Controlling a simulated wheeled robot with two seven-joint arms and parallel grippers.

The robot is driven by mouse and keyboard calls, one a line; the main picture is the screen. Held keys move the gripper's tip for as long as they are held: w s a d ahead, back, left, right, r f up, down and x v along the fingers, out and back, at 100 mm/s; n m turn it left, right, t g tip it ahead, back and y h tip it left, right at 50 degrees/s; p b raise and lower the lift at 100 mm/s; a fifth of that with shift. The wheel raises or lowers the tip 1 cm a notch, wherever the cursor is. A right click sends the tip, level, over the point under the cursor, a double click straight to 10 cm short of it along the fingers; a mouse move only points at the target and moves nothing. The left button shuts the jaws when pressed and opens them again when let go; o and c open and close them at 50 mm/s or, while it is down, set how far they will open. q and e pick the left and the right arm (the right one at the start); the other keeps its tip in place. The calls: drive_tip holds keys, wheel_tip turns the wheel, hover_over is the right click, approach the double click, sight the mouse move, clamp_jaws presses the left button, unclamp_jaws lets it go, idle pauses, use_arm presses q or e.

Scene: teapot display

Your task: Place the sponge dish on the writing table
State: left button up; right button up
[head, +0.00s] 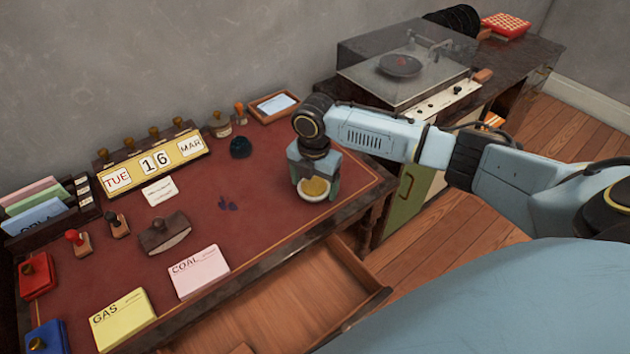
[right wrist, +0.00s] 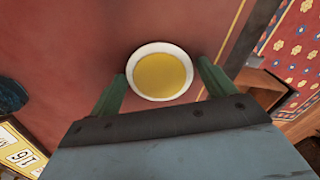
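The sponge dish (right wrist: 135,87) is a small round white bowl with a yellow sponge (right wrist: 161,75) in it. In the head view the dish (head: 312,197) is at the right end of the red-topped writing table (head: 262,190). My right gripper (head: 316,184) points down at it, one green finger on each side of the rim; the right wrist view shows the gripper (right wrist: 162,70) closed up to the rim. The dish looks level. I cannot tell whether its base touches the tabletop. My left gripper is not in view.
A calendar (head: 152,162), stamps, a blotter (head: 164,234), a dark blue round item (head: 241,147) and a small tray (head: 274,107) stand on the table. A drawer (head: 290,295) is open at its front. A turntable (head: 405,75) stands on the cabinet to the right. Clear tabletop lies left of the dish.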

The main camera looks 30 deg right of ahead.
sight(313, 186)
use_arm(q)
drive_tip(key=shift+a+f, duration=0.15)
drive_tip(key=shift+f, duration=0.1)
use_arm(e)
drive_tip(key=shift+o, duration=0.8)
drive_tip(key=shift+f, duration=0.25)
drive_tip(key=shift+r, duration=0.1)
drive_tip(key=shift+a+r+p, duration=0.1)
drive_tip(key=shift+r+p, duration=0.25)
drive_tip(key=shift+r, duration=0.15)
wheel_tip(313, 186, up, 4)
drive_tip(key=p, duration=0.4)
drive_tip(key=shift+a+f, duration=0.1)
wheel_tip(313, 186, up, 4)
drive_tip(key=p, duration=0.4)
drive_tip(key=shift+p, duration=0.35)
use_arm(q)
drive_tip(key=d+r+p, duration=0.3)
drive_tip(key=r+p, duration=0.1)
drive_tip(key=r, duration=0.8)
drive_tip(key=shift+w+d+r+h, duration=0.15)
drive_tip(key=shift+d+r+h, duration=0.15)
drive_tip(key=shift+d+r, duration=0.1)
use_arm(e)
wheel_tip(313, 186, up, 4)
drive_tip(key=shift+f, duration=0.1)
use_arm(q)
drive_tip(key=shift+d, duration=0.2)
